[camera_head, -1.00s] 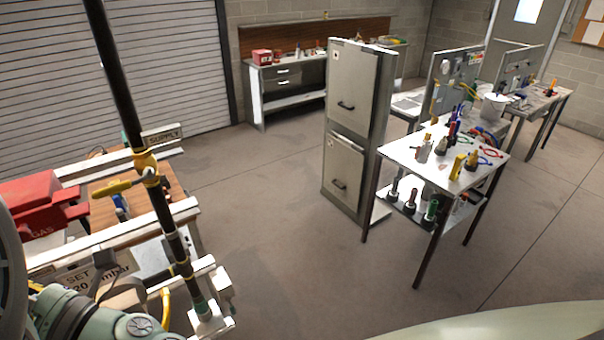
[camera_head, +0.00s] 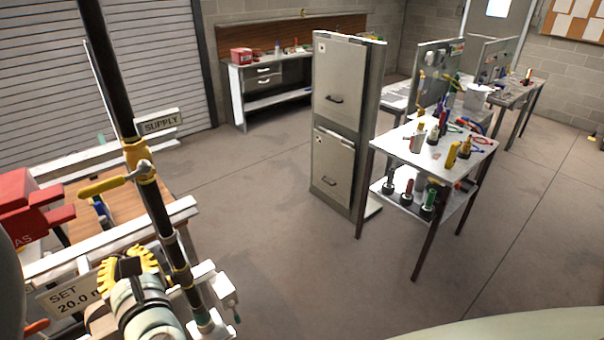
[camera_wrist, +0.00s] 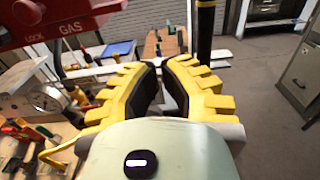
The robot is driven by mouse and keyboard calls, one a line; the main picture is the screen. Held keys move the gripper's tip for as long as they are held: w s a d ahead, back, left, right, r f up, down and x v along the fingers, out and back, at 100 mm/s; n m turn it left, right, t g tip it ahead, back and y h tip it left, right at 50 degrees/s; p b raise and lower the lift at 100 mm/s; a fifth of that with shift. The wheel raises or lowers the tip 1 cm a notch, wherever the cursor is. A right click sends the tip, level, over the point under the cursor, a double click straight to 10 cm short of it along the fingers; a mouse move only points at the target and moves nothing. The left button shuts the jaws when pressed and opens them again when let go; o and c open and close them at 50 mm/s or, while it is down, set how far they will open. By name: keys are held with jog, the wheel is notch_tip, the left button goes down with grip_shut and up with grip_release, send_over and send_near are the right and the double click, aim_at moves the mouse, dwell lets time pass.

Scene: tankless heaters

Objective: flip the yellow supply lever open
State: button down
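The yellow supply lever (camera_head: 103,187) points left from a yellow valve fitting (camera_head: 139,158) on a black vertical pipe (camera_head: 108,62), roughly at right angles to the pipe. A SUPPLY sign (camera_head: 158,121) is just behind it. My gripper (camera_head: 128,262), with yellow toothed fingers, is below the lever and apart from it in the head view. In the wrist view, my gripper (camera_wrist: 160,85) has a gap between its dark pads and nothing between them. The pipe (camera_wrist: 205,35) is right of the fingers there; the lever's handle is not clearly visible in that view.
A red GAS-labelled part (camera_wrist: 70,22) is at upper left in the wrist view. White rails (camera_head: 165,220) and a SET plate (camera_head: 72,292) lie near my gripper. A grey cabinet (camera_head: 345,120) and a tool table (camera_head: 425,150) stand farther right, with clear floor between.

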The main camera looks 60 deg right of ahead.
aim_at(117, 180)
jog(key=w+d+r+p, duration=0.1)
jog(key=w+r+p, duration=0.1)
jog(key=w+p, duration=0.2)
jog(key=w+d+r+p, duration=0.2)
jog(key=w+p, duration=0.2)
jog(key=w, duration=0.2)
jog(key=shift+w, duration=0.3)
dwell(0.4)
jog(key=shift+a+f, duration=0.1)
dwell(0.4)
jog(key=shift+r+m+b, duration=0.2)
jog(key=shift+m+b, duration=0.1)
jog(key=shift+b, duration=0.05)
